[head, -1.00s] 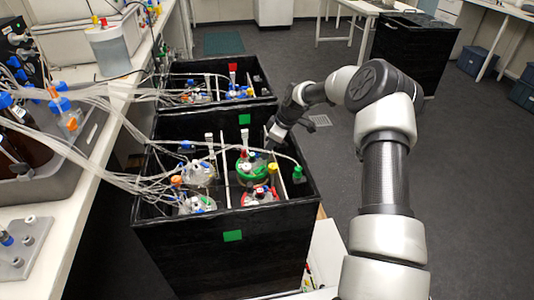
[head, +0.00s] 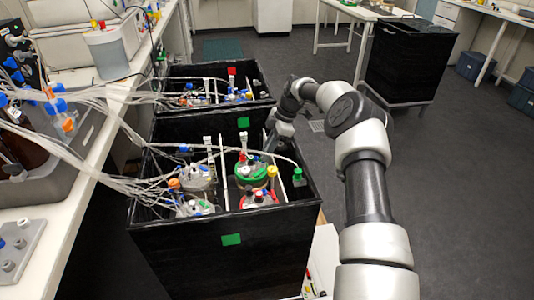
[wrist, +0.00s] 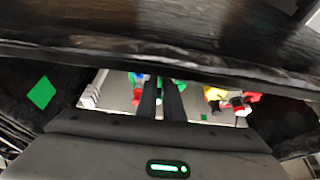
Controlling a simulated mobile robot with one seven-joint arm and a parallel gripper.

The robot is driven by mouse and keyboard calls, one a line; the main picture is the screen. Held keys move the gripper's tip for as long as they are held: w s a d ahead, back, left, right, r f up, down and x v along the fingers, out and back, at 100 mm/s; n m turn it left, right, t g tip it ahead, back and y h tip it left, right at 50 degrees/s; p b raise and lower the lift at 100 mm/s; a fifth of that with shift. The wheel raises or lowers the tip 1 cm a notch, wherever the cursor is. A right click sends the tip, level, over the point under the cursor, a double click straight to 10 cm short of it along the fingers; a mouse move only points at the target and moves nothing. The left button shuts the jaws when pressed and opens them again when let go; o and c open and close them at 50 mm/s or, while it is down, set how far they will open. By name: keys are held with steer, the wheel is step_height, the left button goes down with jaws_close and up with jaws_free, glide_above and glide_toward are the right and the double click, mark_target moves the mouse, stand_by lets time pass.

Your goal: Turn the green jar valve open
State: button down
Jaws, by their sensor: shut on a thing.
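My gripper (head: 268,147) reaches down from the right over the box wall beside this jar. In the wrist view my gripper (wrist: 164,84) has its two dark fingers close together, with a bit of green at their tips. The fingers are shut on what appears to be the green jar's valve; the contact itself is small and mostly hidden by the fingers.
A red-ringed jar (head: 259,199) stands just in front of the green one, and an orange-topped jar (head: 197,180) to the left. Clear tubes (head: 95,165) run from the bench into the box. A second black box (head: 212,125) stands behind. Floor to the right is open.

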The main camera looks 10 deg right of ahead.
stand_by(0.3)
steer(key=c, duration=1.9)
jaws_free()
steer(key=shift+o, duration=0.2)
steer(key=shift+r, duration=0.1)
steer(key=p+v, duration=0.3)
steer(key=v, duration=1.4)
steer(key=shift+p, duration=0.3)
